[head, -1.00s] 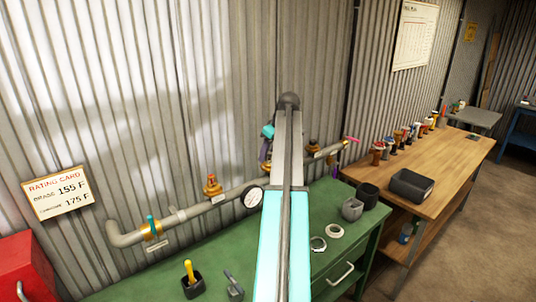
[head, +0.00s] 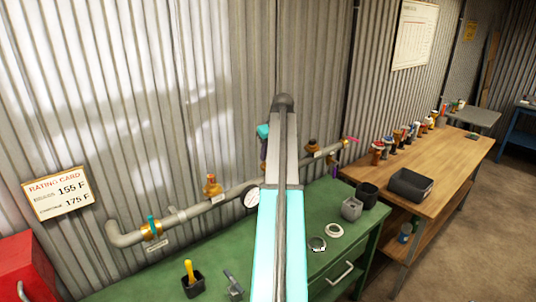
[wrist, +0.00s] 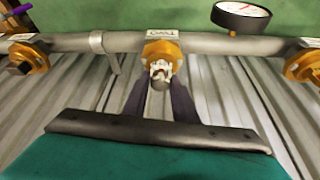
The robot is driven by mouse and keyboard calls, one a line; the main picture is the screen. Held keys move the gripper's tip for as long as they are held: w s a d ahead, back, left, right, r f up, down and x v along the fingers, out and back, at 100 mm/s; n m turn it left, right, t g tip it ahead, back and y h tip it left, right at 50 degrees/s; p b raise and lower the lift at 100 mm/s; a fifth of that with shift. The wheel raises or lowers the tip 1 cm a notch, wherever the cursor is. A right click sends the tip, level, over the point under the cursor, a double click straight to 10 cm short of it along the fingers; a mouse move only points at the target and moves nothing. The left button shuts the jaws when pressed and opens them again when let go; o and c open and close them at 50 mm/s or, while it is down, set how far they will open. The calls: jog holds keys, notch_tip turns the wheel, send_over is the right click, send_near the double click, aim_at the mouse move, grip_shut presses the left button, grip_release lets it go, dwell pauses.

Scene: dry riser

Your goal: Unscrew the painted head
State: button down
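The painted head (wrist: 160,72), spattered white, sits on a brass fitting (wrist: 162,52) below the pipe label "TWO" in the wrist view. In the head view my arm hides it. My gripper (wrist: 160,88) has its dark fingers spread, one on each side of the head. The gap between fingers and head is small, and I cannot tell whether they touch it. In the head view my gripper's fingers are mostly hidden behind my arm.
The grey pipe (head: 185,215) runs along the corrugated wall with other brass fittings (head: 212,187) and a gauge (head: 252,197). A green bench (head: 325,270) below holds cups and rings. A rating card (head: 57,193) hangs left. A wooden bench (head: 440,165) stands right.

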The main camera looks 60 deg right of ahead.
jog(key=shift+n, duration=0.3)
jog(key=n+y, duration=0.1)
jog(key=n, duration=0.2)
jog(key=shift+n+y, duration=0.6)
jog(key=shift+n, duration=0.5)
jog(key=n+y, duration=0.1)
jog(key=n, duration=0.2)
jog(key=shift+s+a+n+y+b, duration=0.15)
jog(key=shift+n+y+b, duration=0.25)
jog(key=shift+n, duration=0.9)
